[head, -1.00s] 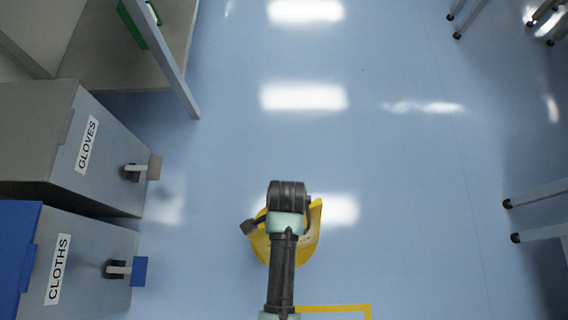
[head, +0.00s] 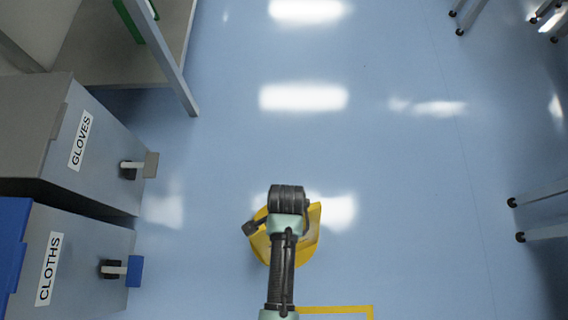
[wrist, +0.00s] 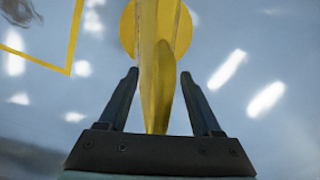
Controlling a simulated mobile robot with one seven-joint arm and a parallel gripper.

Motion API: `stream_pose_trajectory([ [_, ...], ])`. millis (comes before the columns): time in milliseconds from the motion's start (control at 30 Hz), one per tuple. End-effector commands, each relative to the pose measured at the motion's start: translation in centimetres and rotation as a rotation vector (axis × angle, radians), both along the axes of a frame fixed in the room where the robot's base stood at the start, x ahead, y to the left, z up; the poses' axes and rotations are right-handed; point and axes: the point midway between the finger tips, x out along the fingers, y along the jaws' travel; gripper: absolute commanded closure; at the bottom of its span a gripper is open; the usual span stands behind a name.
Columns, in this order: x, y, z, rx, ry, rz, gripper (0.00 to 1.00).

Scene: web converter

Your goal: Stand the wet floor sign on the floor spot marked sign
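The yellow wet floor sign (head: 307,236) is under the end of my arm in the head view, partly hidden by it. In the wrist view the sign (wrist: 163,95) appears nearly edge-on as a narrow yellow strip between the two fingers of my gripper (wrist: 160,75). The fingertips are apart with the sign between them; I cannot tell whether they press on it. A round yellow disc (wrist: 129,32) shows behind the sign; I cannot tell whether it is a floor mark or part of the sign. No lettering for the floor spot is readable.
A yellow tape outline (head: 345,308) lies on the blue floor at the bottom. Grey boxes labelled GLOVES (head: 105,160) and CLOTHS (head: 85,260) stand at left, below a table leg (head: 165,65). Metal legs (head: 545,235) stand at right. The middle floor is clear.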

Motion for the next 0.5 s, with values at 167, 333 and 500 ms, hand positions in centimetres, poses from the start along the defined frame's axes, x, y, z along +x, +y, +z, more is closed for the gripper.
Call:
stream_pose_trajectory([
  [167,0.0,0.0,0.0,0.0,0.0,0.0,0.34],
  [333,0.0,0.0,0.6,0.0,-0.001,0.0,0.34],
  [500,0.0,-0.1,3.5,0.0,-0.002,0.0,0.34],
])
